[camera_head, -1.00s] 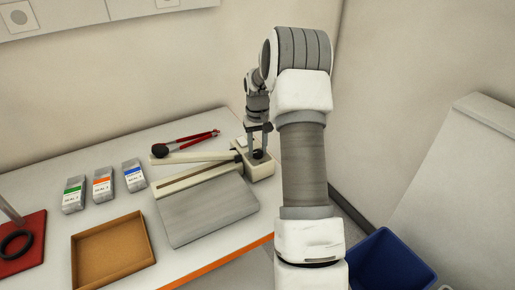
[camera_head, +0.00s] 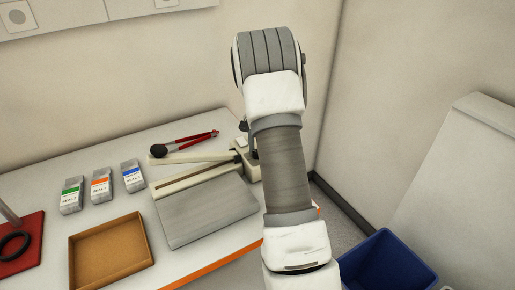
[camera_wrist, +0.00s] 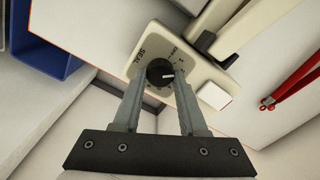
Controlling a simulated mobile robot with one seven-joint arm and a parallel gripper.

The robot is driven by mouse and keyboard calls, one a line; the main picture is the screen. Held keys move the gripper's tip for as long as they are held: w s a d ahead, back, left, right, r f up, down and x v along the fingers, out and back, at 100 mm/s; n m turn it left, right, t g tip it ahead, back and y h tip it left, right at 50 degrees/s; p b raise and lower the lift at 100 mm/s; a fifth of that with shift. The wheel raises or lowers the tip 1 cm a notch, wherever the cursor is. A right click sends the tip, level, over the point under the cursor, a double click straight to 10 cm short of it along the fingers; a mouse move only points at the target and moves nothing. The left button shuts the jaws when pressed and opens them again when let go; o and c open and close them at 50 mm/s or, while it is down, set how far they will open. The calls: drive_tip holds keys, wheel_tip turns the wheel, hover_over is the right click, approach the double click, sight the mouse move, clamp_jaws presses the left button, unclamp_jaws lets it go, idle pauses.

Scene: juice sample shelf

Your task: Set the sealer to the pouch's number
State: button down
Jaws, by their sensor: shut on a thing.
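The sealer (camera_head: 247,170) stands on the white table, with its long pale arm and a grey plate (camera_head: 205,212) in front. In the wrist view its cream control box (camera_wrist: 190,50) carries a black round dial (camera_wrist: 158,68) with a white pointer mark and "SEAL" printed beside it. My gripper (camera_wrist: 161,78) has one finger on each side of the dial and is shut on it. In the head view my arm hides the gripper and dial. Three grey pouches with green (camera_head: 71,195), orange (camera_head: 101,188) and blue (camera_head: 133,176) labels lie to the left; their print is too small to read.
A brown tray (camera_head: 72,265) lies at the table's front. A red stand (camera_head: 35,232) with a black ring is at the far left. A red-handled tool (camera_head: 195,139) lies behind the sealer. A blue bin (camera_head: 388,265) stands on the floor at right.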

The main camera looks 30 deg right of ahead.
drive_tip(key=shift+r+m, duration=0.1)
drive_tip(key=shift+m, duration=0.7)
drive_tip(key=shift+c, duration=2.2)
unclamp_jaws()
wheel_tip(320, 180, up, 17)
drive_tip(key=shift+r, duration=0.2)
